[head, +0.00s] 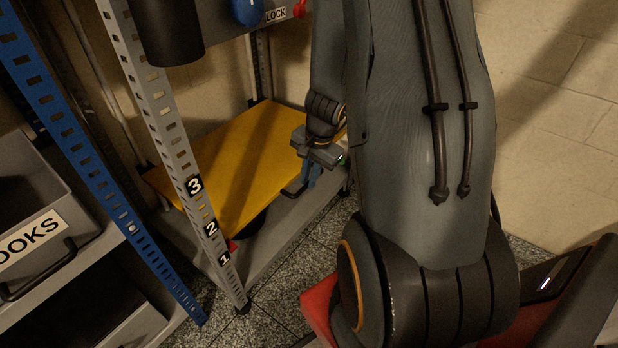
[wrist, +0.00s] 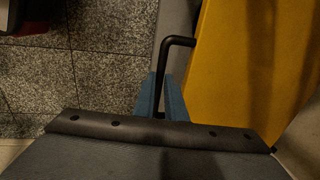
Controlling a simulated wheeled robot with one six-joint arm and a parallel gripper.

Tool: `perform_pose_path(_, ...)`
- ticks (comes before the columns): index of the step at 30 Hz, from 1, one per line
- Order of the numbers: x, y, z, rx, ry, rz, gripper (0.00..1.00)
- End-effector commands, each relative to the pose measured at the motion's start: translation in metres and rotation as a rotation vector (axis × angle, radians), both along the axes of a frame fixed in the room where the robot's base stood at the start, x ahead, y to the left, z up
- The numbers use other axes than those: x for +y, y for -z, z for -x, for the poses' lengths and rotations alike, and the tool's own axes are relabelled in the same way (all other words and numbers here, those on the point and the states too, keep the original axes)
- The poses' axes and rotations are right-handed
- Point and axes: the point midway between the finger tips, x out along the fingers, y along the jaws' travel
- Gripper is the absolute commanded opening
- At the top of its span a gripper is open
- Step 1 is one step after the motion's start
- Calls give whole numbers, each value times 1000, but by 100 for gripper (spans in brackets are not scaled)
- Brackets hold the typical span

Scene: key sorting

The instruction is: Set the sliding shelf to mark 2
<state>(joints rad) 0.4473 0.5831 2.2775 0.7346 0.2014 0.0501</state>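The sliding shelf (head: 225,150) is a flat yellow board in the grey rack, and it fills the right of the wrist view (wrist: 250,70). Its black handle (head: 293,192) is at the front edge; in the wrist view the handle (wrist: 165,60) runs down between my blue fingers. My gripper (head: 311,176) is at that handle, with its fingers (wrist: 160,95) close on both sides of the bar and seemingly shut on it. Labels mark 3 (head: 194,186), mark 2 (head: 211,228) and mark 1 (head: 224,258) run down the front post. A red pointer (head: 232,245) shows beside the post, between marks 2 and 1.
A red knob (head: 299,9) and a LOCK label (head: 276,15) are at the top of the rack. A blue upright (head: 75,150) and a grey bin labelled OOKS (head: 75,215) stand at the left. Speckled floor tiles (head: 275,310) lie open in front.

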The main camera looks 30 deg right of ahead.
Motion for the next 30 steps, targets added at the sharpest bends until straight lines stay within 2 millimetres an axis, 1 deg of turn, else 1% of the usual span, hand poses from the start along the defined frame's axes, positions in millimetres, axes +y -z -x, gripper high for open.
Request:
perform_pose_path(5,0,-1,0,0,0,0,0)
perform_pose_path(8,0,-8,1,0,0,0,0)
perform_pose_path(30,0,-83,1,0,0,0,0)
